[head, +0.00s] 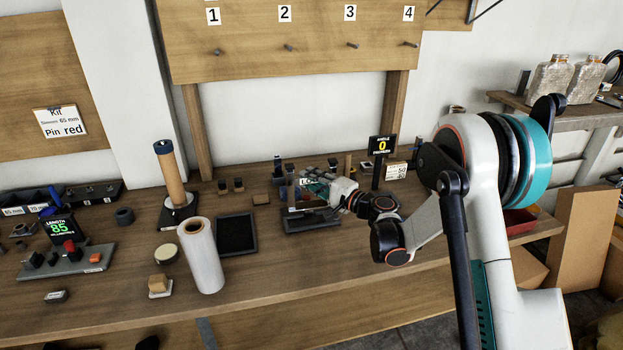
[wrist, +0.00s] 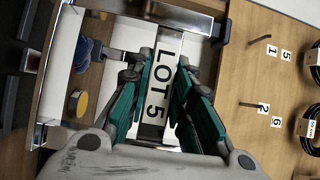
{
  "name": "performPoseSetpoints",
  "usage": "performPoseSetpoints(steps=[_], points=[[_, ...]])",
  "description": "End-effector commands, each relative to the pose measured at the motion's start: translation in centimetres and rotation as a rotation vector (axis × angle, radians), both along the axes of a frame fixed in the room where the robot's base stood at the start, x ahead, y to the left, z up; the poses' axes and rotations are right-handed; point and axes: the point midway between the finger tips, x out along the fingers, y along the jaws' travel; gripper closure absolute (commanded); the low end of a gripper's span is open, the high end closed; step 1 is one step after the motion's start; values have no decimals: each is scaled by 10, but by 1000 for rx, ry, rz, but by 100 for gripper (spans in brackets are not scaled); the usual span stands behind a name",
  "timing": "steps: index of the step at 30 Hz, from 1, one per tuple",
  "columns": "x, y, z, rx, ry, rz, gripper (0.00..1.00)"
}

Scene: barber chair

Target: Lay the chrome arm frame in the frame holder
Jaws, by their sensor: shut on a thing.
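My gripper (head: 322,188) is over the workbench, right of the middle in the head view, with its teal fingers low over a dark base. In the wrist view, my gripper (wrist: 160,72) has its fingers closed on either side of a bar with a "LOT 5" label. This bar appears to be part of the chrome arm frame (wrist: 172,8), whose shiny bars mirror the room. In the head view the frame is small and mostly hidden by my gripper. The dark base (head: 312,224) under it looks like the frame holder; I cannot tell whether the frame touches it.
A black tray (head: 236,234) and a white roll (head: 202,256) stand to the left. A display reading 0 (head: 381,145) stands close to the right of my gripper. Small dark blocks stand behind it. A pegboard (head: 300,40) is above. The bench front is mostly clear.

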Motion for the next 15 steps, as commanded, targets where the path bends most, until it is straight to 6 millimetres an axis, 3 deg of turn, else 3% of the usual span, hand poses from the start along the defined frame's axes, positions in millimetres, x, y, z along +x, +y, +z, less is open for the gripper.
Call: performPoseSetpoints(steps=[15], points=[[0,0,-29,1,0,0,100]])
